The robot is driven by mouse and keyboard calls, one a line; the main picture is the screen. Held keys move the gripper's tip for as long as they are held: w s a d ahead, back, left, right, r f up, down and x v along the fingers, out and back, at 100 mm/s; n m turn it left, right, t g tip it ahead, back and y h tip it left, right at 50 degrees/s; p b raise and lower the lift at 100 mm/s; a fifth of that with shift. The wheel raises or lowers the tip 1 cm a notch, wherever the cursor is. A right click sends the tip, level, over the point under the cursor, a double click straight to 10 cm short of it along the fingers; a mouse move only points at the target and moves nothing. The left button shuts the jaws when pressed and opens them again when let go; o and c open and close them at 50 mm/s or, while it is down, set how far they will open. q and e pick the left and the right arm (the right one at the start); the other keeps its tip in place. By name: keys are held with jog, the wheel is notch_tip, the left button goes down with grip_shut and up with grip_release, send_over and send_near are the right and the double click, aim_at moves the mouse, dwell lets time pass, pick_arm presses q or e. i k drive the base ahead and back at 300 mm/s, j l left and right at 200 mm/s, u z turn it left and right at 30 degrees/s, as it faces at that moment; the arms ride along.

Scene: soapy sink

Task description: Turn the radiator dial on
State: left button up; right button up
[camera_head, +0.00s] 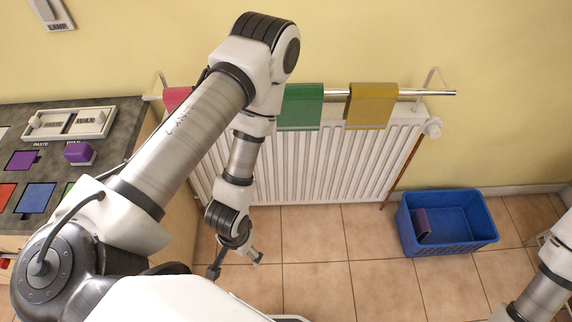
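The white radiator dial (433,127) sticks out at the upper right end of the white radiator (340,165). Its setting cannot be read from here. My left arm crosses the picture in front of the radiator's left part and hides some of it. My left gripper (236,267) points down in front of the radiator, its fingers spread and nothing between them. It is well to the left of the dial and lower in the picture. Part of my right arm shows at the bottom right corner; its gripper is out of the picture.
A rail (425,93) above the radiator carries a green cloth (301,107), a yellow cloth (372,106) and a partly hidden pink cloth (177,97). A blue basket (447,245) with a purple item (422,225) stands on the tiles. A counter (120,112) is left.

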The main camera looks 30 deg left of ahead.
aim_at(434, 131)
jog(key=i+l+z, duration=0.15)
jog(key=l, duration=0.2)
jog(key=i+l+z, duration=0.15)
jog(key=l, duration=0.2)
jog(key=i+l+z, duration=0.15)
jog(key=l, duration=0.2)
jog(key=i+l+z, duration=0.15)
jog(key=l, duration=0.15)
